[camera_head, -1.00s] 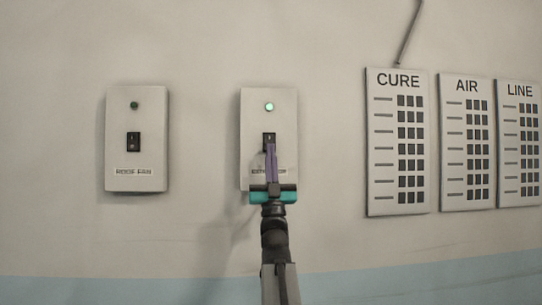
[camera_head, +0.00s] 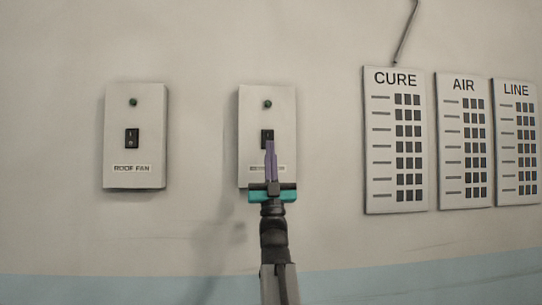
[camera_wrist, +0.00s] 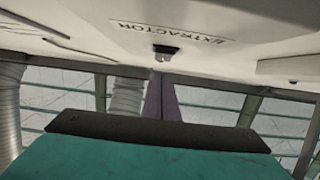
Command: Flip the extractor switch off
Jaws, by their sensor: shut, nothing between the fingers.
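The extractor switch plate (camera_head: 284,120) is a pale panel on the wall. Its small black rocker switch (camera_head: 267,134) sits below a round lamp (camera_head: 267,104), which is dark green and unlit. My gripper (camera_head: 269,146) is shut and empty, with its purple fingers pointing up at the lower edge of the switch. The fingertips overlap the switch in the head view; I cannot tell whether they touch it. In the wrist view the plate appears upside down with its "EXTRACTOR" label (camera_wrist: 170,30), the switch (camera_wrist: 165,51) and the shut purple fingers (camera_wrist: 161,100).
A similar plate labelled "ROOF FAN" (camera_head: 147,110) is on the wall to the left, with a black switch (camera_head: 132,139) and a dark lamp. Charts headed CURE (camera_head: 372,150), AIR (camera_head: 444,150) and LINE (camera_head: 502,150) hang at the right. The wall between the plates is clear.

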